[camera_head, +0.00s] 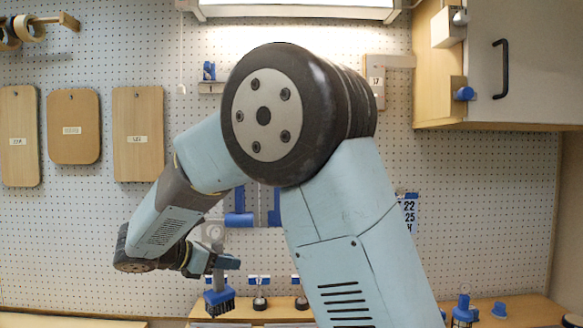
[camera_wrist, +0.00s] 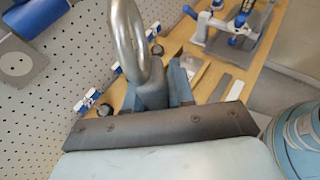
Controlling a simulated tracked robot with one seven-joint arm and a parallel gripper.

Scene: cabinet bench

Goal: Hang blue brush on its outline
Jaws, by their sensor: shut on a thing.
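My gripper (camera_head: 226,262) is in front of the pegboard, left of centre in the head view. It is shut on the grey handle of the blue brush (camera_head: 219,298). The brush hangs upright below the jaws, with its blue block and dark bristles at the bottom. In the wrist view, the brush's metal loop (camera_wrist: 133,40) stands up above the jaws (camera_wrist: 160,98). A grey square plate with a round mark (camera_head: 212,232) is on the pegboard just above my gripper; the plate also shows in the wrist view (camera_wrist: 18,66). I cannot make out a brush outline.
Several wooden boards (camera_head: 72,126) hang at the left. A grey cabinet (camera_head: 530,60) juts out at upper right. A wooden bench (camera_head: 255,310) runs below, with blue-and-grey items (camera_head: 465,308) at its right. My arm covers the middle of the pegboard.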

